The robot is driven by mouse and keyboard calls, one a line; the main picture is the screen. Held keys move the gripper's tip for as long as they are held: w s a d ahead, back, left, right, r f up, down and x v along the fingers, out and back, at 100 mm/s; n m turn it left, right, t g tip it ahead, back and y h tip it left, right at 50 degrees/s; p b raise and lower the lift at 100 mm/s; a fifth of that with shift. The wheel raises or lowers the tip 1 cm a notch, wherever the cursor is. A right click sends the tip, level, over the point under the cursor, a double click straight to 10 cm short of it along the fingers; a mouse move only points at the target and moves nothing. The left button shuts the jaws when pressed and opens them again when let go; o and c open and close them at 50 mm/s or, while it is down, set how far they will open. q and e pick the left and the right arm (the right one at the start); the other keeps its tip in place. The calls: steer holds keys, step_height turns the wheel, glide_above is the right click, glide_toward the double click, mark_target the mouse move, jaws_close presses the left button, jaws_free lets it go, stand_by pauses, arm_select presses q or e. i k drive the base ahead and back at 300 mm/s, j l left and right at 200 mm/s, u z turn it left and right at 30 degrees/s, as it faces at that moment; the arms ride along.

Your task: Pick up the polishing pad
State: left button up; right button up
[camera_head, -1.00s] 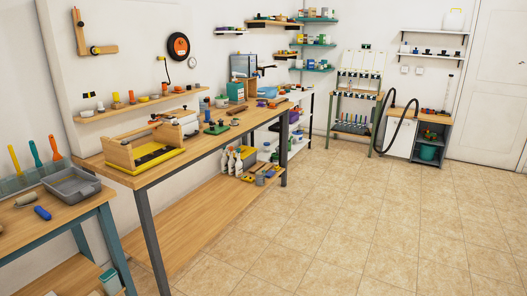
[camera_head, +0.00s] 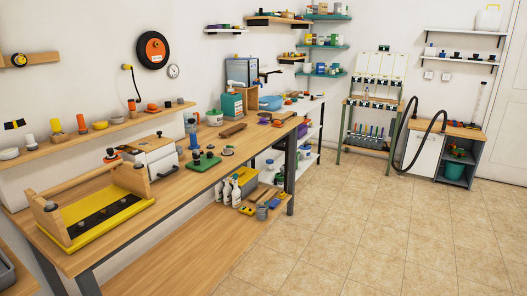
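I cannot tell for certain which thing is the polishing pad; several small pads and blocks are too small to identify. The long wooden workbench (camera_head: 165,200) holds a yellow tray with a wooden frame (camera_head: 103,216), a white box with a black handle (camera_head: 155,154), a green base with dark knobs (camera_head: 200,163) and a flat brown block (camera_head: 233,130). Small coloured items, one purple (camera_head: 277,122), lie near its far end. Neither of my grippers shows in the head view.
Spray bottles (camera_head: 227,191) and small blocks stand on the workbench's lower shelf (camera_head: 190,250). A white shelving unit (camera_head: 300,135) stands beyond. A cabinet with a black hose (camera_head: 425,150) is at the back right. The tiled floor (camera_head: 380,235) is open on the right.

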mark_target(262, 121)
steer(key=i, duration=2.05)
